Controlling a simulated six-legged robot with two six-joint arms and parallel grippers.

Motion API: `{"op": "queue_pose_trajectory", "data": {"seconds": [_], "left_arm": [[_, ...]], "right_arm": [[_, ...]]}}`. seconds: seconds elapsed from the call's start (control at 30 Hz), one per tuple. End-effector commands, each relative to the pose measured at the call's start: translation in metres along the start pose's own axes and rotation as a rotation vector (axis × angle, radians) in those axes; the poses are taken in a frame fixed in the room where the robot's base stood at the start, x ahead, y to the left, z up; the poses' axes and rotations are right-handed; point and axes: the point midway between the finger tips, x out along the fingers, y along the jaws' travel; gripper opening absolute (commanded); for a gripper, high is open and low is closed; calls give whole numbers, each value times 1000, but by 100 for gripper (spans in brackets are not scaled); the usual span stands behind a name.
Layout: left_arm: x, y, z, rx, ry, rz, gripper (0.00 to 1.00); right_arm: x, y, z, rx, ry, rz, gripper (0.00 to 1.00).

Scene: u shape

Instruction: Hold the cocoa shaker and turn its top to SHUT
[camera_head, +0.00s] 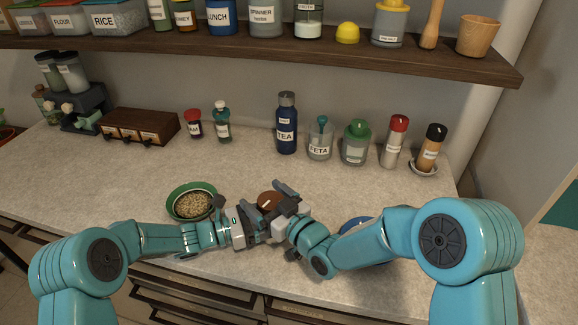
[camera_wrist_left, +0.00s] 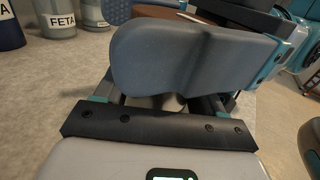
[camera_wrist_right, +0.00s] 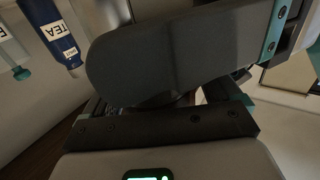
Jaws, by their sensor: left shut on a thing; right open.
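The cocoa shaker shows as a brown round top (camera_head: 268,198) between my two grippers at the front middle of the counter. Its body and any SHUT marking are hidden by the fingers. My left gripper (camera_head: 258,214) is shut on the shaker, coming from the left. A brown edge of the shaker (camera_wrist_left: 172,22) shows above the finger in the left wrist view. My right gripper (camera_head: 282,198) is open, close to the shaker's top from the right. Whether its fingers touch the top, I cannot tell. In the right wrist view the finger hides most of the shaker.
A green bowl of grains (camera_head: 192,203) stands just left of the grippers. A blue dish (camera_head: 357,224) is partly hidden behind my right arm. A TEA bottle (camera_head: 286,125), a FETA jar (camera_head: 320,142) and several shakers line the back. A loaded shelf (camera_head: 300,54) hangs above.

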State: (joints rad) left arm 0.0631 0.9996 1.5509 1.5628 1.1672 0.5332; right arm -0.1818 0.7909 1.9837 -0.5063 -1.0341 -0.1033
Motion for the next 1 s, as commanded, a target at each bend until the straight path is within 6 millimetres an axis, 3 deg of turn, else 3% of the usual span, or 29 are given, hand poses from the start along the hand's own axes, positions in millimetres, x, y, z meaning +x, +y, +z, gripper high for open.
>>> {"op": "queue_pose_trajectory", "data": {"seconds": [0.43, 1.0], "left_arm": [[0, 0, 1, 1, -1, 0, 20], [0, 0, 1, 1, -1, 0, 20]], "right_arm": [[-1, 5, 0, -4, -1, 384, 91], [-114, -35, -2, 20, 4, 401, 91]]}}
